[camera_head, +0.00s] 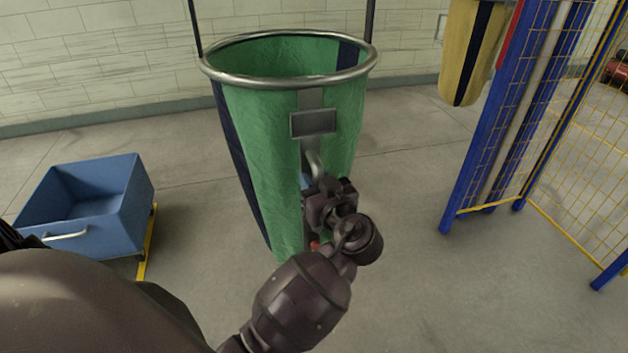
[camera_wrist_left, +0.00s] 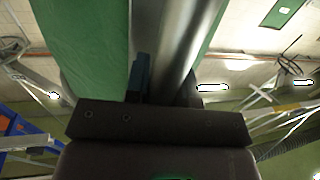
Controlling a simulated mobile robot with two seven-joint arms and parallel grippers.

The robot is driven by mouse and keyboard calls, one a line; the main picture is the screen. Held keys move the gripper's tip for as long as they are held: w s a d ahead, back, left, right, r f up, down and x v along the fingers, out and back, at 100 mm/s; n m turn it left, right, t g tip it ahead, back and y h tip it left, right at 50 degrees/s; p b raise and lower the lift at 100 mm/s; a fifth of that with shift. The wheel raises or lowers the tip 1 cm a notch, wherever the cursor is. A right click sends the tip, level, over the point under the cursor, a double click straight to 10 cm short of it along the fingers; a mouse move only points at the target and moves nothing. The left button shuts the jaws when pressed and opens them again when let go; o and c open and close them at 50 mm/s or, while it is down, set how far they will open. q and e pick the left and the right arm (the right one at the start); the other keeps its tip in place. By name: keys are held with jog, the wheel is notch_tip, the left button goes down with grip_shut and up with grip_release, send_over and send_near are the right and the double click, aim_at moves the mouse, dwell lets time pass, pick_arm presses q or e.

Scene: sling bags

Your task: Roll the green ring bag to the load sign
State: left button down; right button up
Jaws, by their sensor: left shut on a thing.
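The green ring bag (camera_head: 262,140), with dark blue stripes and a round metal ring at its open top, hangs upright straight ahead in the head view. A grey plate and a curved metal handle (camera_head: 314,163) are on its near side. My left gripper (camera_head: 318,186) is at this handle, shut on it. In the left wrist view the handle is a shiny bar (camera_wrist_left: 187,45) close to the jaws, with green cloth (camera_wrist_left: 85,45) beside it. The fingertips are partly hidden by the wrist. My right gripper and the load sign are not seen.
A blue cart (camera_head: 100,205) with a yellow base edge stands on the floor at left. At right are blue posts with yellow mesh (camera_head: 580,130) and a hanging yellow bag (camera_head: 468,50). A block wall (camera_head: 100,60) is behind. Grey floor is clear between bag and posts.

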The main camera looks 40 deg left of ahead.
pick_arm(q)
jog(key=shift+s+a, duration=0.1)
jog(key=shift+s+a+f+b, duration=0.1)
jog(key=shift+s+a+b, duration=0.3)
jog(key=shift+s+a, duration=0.4)
jog(key=shift+s, duration=0.15)
jog(key=c, duration=1)
grip_release()
jog(key=shift+o, duration=0.2)
